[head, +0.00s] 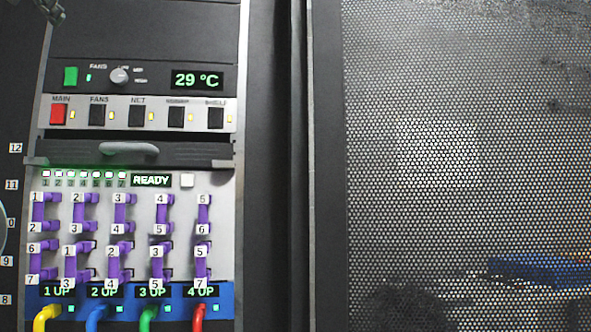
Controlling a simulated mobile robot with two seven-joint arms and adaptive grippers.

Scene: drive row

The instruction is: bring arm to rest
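A small part of a dark grey jointed mechanism (47,9) shows at the top left corner of the head view, in front of the rack. It looks like the end of my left gripper, but most of it is cut off by the frame, and its fingers cannot be judged open or shut. It appears apart from the switches below it. My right gripper is not in view.
The rack holds a control panel (148,77) with a red MAIN switch (58,114), a drawer with a grey handle (128,148), and a drive row with several purple latches (78,208). Coloured cables (95,318) leave its bottom. A perforated mesh door (465,220) fills the right.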

